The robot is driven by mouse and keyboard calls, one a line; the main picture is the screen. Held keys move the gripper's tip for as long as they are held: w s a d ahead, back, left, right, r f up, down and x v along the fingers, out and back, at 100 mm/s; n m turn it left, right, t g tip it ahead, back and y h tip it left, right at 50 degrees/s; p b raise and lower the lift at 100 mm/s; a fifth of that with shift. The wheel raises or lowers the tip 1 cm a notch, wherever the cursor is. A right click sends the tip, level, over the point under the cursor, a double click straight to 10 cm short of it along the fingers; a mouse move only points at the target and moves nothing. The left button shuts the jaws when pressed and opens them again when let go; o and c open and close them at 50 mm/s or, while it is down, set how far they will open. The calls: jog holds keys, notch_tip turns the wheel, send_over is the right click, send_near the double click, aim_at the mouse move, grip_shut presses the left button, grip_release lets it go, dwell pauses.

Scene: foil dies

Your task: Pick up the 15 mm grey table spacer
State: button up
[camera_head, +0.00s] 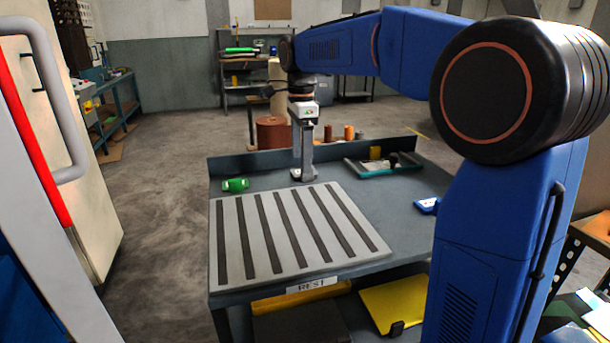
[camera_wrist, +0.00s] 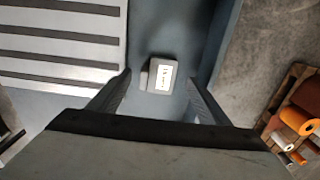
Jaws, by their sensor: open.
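A small grey block with a white label, the spacer (camera_wrist: 162,75), lies on the blue-grey bench top in the wrist view. The label's print is too small to read surely. My gripper (camera_wrist: 158,78) is open, with one fingertip left and one right of the block in the picture and gaps on both sides. Nothing is held. In the head view my gripper (camera_head: 303,176) points down behind the striped plate's back edge. There the block cannot be told apart from the grey fingers. How high the fingertips are over the bench is unclear.
The striped grey plate (camera_head: 232,250) covers the bench's front left. A green item (camera_head: 235,185) lies left of my gripper. A tray (camera_head: 372,171) with parts stands to the right, with a blue-and-white item (camera_head: 427,206) nearer. A raised rim (camera_head: 262,162) runs along the bench's back.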

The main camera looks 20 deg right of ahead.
jog(key=shift+f, duration=1.7)
jog(key=c, duration=1.2)
jog(key=shift+r, duration=0.1)
